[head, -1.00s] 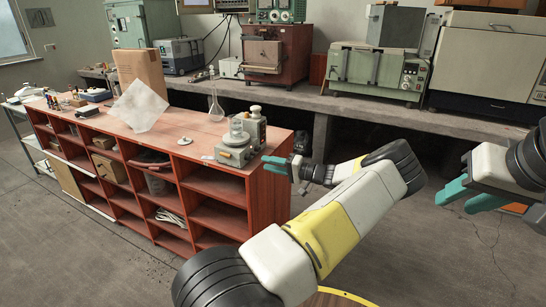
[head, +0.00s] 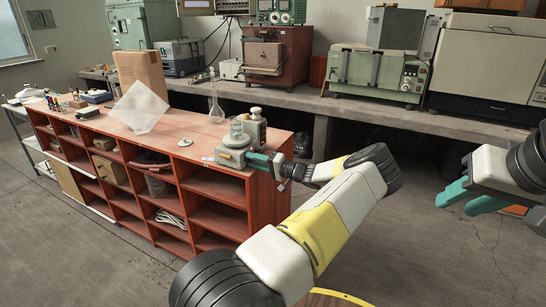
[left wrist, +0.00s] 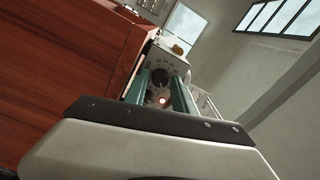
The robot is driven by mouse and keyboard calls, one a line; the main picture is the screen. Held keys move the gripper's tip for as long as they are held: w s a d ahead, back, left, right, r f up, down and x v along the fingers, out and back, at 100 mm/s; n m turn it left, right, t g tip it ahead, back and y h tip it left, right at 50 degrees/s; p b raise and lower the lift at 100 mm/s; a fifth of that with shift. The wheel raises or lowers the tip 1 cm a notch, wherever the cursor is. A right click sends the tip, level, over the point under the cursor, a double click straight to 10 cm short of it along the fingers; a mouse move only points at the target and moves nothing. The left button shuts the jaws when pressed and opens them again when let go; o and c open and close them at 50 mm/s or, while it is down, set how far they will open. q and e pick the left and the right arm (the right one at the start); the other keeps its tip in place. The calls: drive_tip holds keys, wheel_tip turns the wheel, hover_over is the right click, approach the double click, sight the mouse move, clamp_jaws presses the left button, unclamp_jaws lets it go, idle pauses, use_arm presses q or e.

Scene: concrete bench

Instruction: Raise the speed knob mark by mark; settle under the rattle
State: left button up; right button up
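A grey-green bench machine (head: 231,156) stands at the right end of the red bench, with a clear vessel on its round part. My left gripper (head: 262,161) is at its front right side. In the left wrist view the machine's panel (left wrist: 164,62) shows a dark round knob (left wrist: 157,77) and a small lit lamp (left wrist: 163,100). The two green fingers of my left gripper (left wrist: 158,80) are apart, one on each side of the knob; I cannot tell whether they touch it. The marks are too small to read. My right gripper (head: 466,198) is open and empty at the right edge.
The red bench (head: 190,137) also holds a glass flask (head: 216,112), a small white lid-like piece (head: 186,142), a translucent sheet (head: 138,108) and a cardboard box (head: 141,72). A concrete counter with ovens runs behind. The bench top left of the machine is mostly clear.

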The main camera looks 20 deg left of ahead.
use_arm(q)
clamp_jaws()
drive_tip(key=m, duration=0.5)
unclamp_jaws()
drive_tip(key=shift+d, duration=0.1)
drive_tip(key=d, duration=0.7)
drive_tip(key=shift+s+d, duration=0.3)
drive_tip(key=shift+d, duration=0.05)
